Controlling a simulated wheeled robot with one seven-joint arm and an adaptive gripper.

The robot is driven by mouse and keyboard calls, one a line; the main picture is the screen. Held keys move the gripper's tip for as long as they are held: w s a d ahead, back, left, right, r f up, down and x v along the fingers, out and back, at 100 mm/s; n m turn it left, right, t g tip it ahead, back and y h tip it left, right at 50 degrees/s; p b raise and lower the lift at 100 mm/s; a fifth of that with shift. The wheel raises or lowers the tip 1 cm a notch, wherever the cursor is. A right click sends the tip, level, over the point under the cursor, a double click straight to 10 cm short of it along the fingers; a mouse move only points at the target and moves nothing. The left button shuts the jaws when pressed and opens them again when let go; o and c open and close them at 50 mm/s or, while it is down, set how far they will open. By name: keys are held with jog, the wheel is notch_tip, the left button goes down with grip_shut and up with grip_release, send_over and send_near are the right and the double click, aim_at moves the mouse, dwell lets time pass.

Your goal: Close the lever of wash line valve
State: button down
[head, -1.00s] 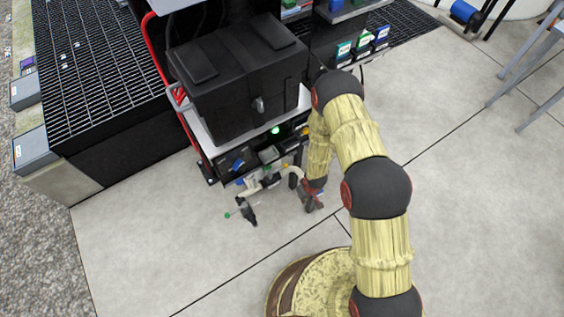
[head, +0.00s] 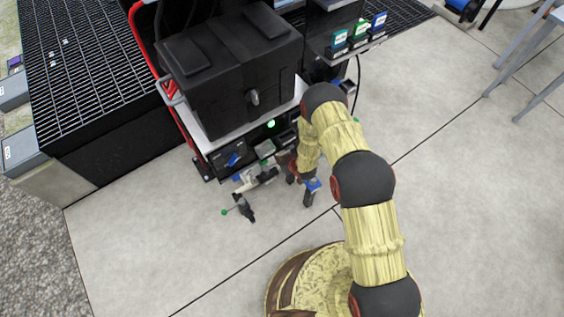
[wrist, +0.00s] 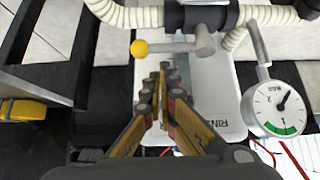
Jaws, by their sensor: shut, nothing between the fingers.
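In the wrist view, my gripper (wrist: 162,78) is shut and empty, with its fingertips just below a grey valve lever (wrist: 175,46) with a yellow ball end (wrist: 139,48). The lever lies crosswise, its ball to the left and its pivot on a dark pipe fitting (wrist: 202,18). I cannot tell whether the fingers touch it. A white plate behind reads "RIN", partly hidden by the gripper. No wash line label is readable. In the head view, a green-ball lever (head: 224,212) and a blue-topped fitting (head: 312,185) stand at the manifold; my gripper (head: 292,172) is mostly hidden there.
A pressure gauge (wrist: 277,108) stands close to the right of my fingers. White ribbed hoses (wrist: 262,16) run along the top. A black case (head: 238,80) sits on the cart above the manifold. The floor (head: 160,245) in front is open.

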aim_at(274, 165)
jog(key=shift+b+x, duration=0.75)
jog(key=shift+x, duration=1.45)
jog(key=shift+s+a, duration=0.1)
jog(key=shift+s, duration=0.1)
